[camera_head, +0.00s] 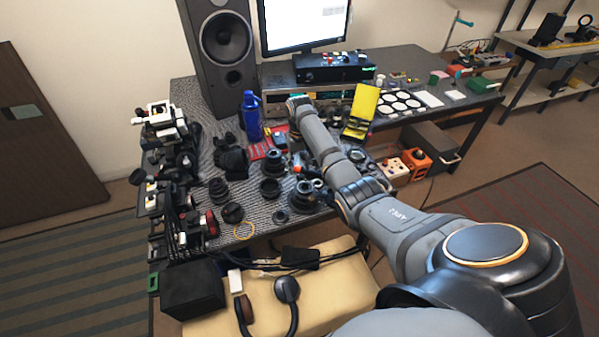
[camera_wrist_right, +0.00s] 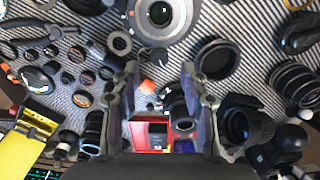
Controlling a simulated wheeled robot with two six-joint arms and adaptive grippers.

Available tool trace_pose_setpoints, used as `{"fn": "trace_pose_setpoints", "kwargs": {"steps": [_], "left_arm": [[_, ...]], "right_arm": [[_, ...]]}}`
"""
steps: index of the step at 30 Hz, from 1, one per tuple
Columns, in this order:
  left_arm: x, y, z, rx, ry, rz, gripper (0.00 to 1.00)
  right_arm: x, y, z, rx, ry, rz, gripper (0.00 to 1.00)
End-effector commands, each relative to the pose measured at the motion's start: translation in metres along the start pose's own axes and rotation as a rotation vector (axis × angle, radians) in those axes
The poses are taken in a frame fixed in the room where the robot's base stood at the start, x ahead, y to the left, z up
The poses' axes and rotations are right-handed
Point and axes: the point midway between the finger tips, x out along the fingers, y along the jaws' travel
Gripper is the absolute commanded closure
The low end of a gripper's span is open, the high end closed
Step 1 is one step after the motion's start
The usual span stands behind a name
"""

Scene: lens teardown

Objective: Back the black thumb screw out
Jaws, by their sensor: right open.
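My right gripper (camera_wrist_right: 158,82) is open above the table. Its two fingers stand apart with no object held between them. In the head view the right gripper (camera_head: 298,160) is small and partly hidden by my own forearm. A lens body with a pale mount ring (camera_wrist_right: 160,14) lies beyond the fingertips at the top of the wrist view, partly cut off. It seems to be the dark lens (camera_head: 304,197) in the head view. A small orange piece (camera_wrist_right: 147,87) shows between the fingers. I cannot make out the black thumb screw for certain. My left gripper is not in view.
Several lenses and rings crowd the striped mat, including a black ring (camera_wrist_right: 216,58). A red sheet (camera_wrist_right: 148,136) lies below the fingers. A blue bottle (camera_head: 251,115), a speaker (camera_head: 222,45) and a yellow case (camera_head: 361,112) stand further back. A padded bench (camera_head: 340,285) is in front.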

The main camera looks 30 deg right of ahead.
Motion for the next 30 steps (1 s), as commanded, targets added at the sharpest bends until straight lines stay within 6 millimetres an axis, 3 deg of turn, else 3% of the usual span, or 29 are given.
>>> {"fn": "trace_pose_setpoints", "kwargs": {"steps": [6, 17, 26, 30], "left_arm": [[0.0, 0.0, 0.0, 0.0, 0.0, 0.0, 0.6], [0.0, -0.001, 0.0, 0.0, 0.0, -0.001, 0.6], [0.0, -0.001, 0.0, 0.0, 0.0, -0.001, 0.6], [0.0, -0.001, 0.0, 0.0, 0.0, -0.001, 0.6]], "right_arm": [[0.032, 0.0, 0.001, -0.001, -0.001, -0.001, 0.55], [0.038, 0.0, 0.0, -0.002, 0.001, -0.001, 0.57], [0.038, 0.0, 0.0, -0.002, 0.001, -0.001, 0.97], [0.038, 0.0, 0.0, -0.002, 0.001, -0.001, 1.0]]}}
